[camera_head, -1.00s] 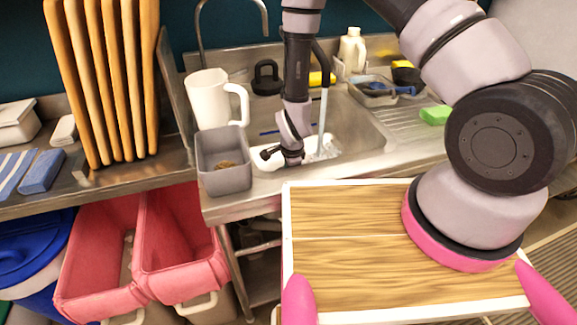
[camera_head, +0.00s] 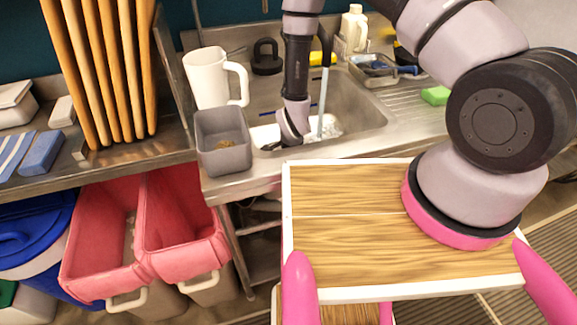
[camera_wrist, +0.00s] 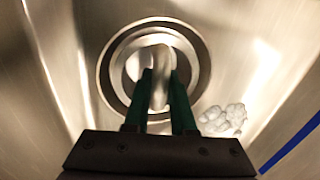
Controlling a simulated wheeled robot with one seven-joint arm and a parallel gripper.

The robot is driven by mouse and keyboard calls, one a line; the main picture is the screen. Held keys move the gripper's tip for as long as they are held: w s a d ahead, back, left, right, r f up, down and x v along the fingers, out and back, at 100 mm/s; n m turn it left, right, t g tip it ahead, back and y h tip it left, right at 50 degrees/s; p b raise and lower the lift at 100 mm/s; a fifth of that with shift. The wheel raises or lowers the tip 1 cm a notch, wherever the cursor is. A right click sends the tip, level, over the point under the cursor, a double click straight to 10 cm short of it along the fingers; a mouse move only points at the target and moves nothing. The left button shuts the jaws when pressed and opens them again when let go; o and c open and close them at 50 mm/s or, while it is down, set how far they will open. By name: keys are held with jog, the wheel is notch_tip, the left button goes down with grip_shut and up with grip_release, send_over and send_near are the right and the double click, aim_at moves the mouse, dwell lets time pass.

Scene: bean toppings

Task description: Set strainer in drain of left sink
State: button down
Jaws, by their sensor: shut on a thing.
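In the wrist view, the shiny metal strainer (camera_wrist: 158,92) shows between the two green-black fingers of my gripper (camera_wrist: 162,84). The gripper is shut on its upright middle part. The strainer appears inside the round ring of the drain (camera_wrist: 104,72) in the sink floor, roughly centred in it. I cannot tell whether it rests fully in the drain or hangs slightly above it. In the head view, my arm reaches down into the steel sink (camera_head: 355,112). The front rim and a grey bin hide the strainer and my fingertips there.
A grey bin (camera_head: 222,160) and a white pitcher (camera_head: 207,78) stand at the sink's left edge. The running faucet stream (camera_head: 322,110) falls just right of my arm. White foam (camera_wrist: 224,118) and a blue strip (camera_wrist: 290,145) lie right of the drain.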

jog(key=shift+f, duration=0.4)
dwell(0.3)
jog(key=c, duration=0.7)
grip_release()
jog(key=v, duration=1)
jog(key=shift+s+r, duration=0.1)
jog(key=shift+r, duration=0.3)
jog(key=x, duration=1)
jog(key=shift+f, duration=0.35)
jog(key=shift+r, duration=0.3)
